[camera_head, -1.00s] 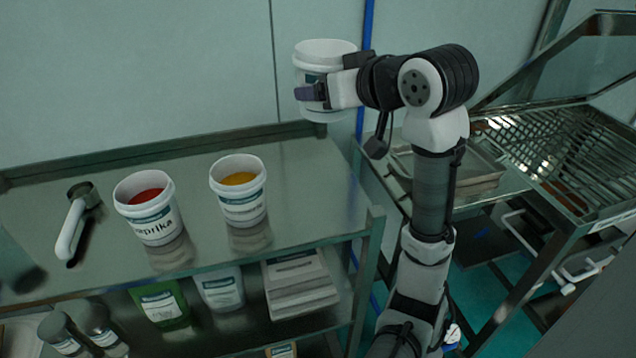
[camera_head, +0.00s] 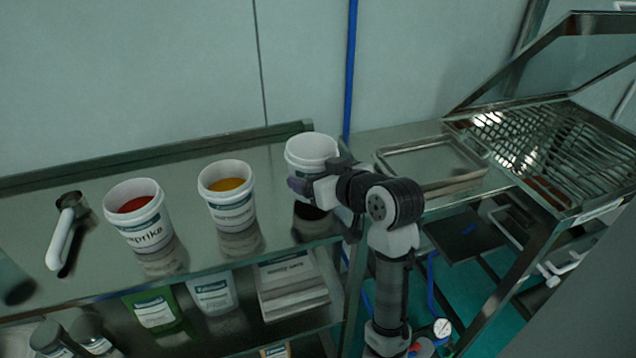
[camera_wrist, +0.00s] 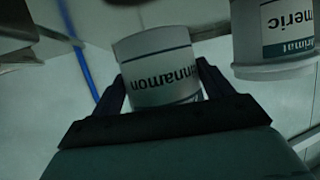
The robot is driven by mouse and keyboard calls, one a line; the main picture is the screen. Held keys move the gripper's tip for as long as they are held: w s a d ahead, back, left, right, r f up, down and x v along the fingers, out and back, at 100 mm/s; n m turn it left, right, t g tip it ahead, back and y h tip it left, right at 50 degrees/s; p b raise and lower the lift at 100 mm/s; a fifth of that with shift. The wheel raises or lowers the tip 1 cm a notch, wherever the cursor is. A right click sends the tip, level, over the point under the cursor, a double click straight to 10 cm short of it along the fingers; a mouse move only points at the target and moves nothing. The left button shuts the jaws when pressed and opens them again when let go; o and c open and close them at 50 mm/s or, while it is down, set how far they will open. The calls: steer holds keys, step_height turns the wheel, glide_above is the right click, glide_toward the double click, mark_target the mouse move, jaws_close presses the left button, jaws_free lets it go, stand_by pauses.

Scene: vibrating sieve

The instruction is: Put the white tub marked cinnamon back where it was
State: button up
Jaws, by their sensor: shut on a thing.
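The white tub marked cinnamon (camera_head: 311,150) is at the right end of the shelf's top surface in the head view. My gripper (camera_head: 312,187) is shut on it from the right side. A dark shadow or reflection lies just under the tub, and I cannot tell whether its base touches the surface. In the wrist view the tub (camera_wrist: 158,62) sits between both fingers of my gripper (camera_wrist: 165,92), its label reading "nnamon" upside down. The tub looks upright in the head view.
A turmeric tub (camera_head: 228,197) with orange-yellow powder and a paprika tub (camera_head: 139,215) with red powder stand to the left. A white-handled scoop (camera_head: 62,236) lies further left. A metal tray (camera_head: 430,162) and the sieve (camera_head: 545,150) are to the right.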

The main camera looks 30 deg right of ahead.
steer(key=shift+f, duration=1.1)
steer(key=shift+f, duration=0.1)
steer(key=shift+f, duration=0.15)
steer(key=o, duration=1.1)
steer(key=shift+r, duration=0.4)
steer(key=b+v, duration=0.2)
steer(key=v, duration=1)
steer(key=shift+f, duration=0.15)
